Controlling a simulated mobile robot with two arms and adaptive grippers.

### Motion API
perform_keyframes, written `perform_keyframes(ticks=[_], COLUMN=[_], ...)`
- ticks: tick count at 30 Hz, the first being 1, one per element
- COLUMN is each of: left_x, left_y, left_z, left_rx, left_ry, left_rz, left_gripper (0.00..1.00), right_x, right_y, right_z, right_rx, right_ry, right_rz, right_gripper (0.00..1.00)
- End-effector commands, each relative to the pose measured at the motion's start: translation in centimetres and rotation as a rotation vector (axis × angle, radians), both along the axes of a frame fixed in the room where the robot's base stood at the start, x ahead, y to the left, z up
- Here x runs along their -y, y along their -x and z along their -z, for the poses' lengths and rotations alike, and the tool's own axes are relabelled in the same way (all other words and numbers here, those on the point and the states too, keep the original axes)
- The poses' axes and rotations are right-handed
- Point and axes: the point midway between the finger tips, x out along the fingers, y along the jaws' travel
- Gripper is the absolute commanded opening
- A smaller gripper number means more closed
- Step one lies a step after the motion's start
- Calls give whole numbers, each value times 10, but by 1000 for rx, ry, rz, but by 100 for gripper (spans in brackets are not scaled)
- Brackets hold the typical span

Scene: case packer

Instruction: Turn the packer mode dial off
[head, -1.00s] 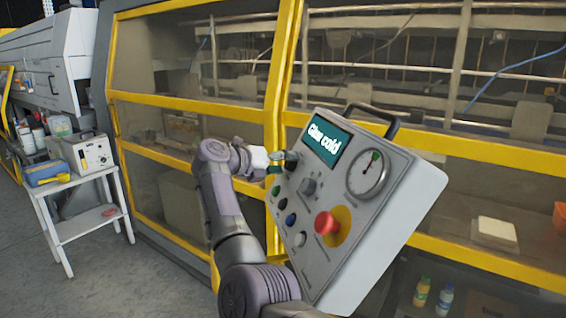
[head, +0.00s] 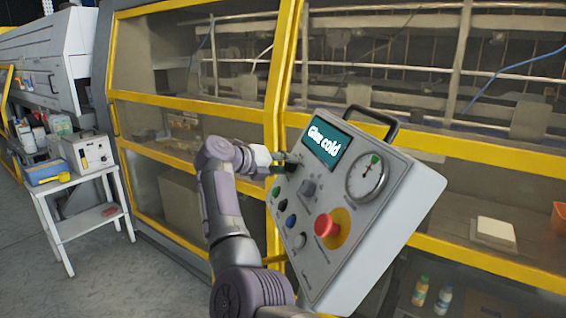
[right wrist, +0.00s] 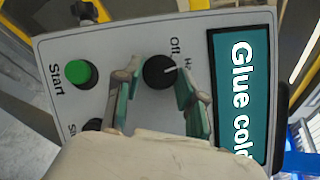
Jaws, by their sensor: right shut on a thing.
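The mode dial (right wrist: 158,73) is a round black knob with a white pointer line, next to the "Off" label on the grey control panel (head: 395,215). In the right wrist view its pointer is turned to the right, toward a partly hidden label starting with "H", not at "Off". My right gripper (right wrist: 159,92) has its teal-padded fingers on either side of the dial, shut on it. In the head view the right gripper (head: 284,162) reaches the panel's upper left, beside the screen, and largely hides the dial. My left gripper is not in view.
The screen (head: 327,143) reads "Glue cold". A green start button (right wrist: 80,73), other buttons, a red emergency stop (head: 326,225) on yellow and a gauge (head: 367,178) share the panel. A yellow-framed machine stands behind. A white side table (head: 80,183) stands at left.

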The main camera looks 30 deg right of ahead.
Motion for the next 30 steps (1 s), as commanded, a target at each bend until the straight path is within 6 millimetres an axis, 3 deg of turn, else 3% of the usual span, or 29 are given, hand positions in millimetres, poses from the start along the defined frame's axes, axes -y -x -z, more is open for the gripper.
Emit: perform_keyframes(ticks=[18,30], left_x=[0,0], left_y=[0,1], left_z=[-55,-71], left_rx=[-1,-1], left_ry=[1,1], left_rz=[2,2], left_gripper=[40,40], right_x=[2,3], right_y=[1,1], right_z=[-8,-6], right_rx=[-429,-569], right_ry=[-146,-192], right_rz=[-262,-346], right_gripper=[5,5])
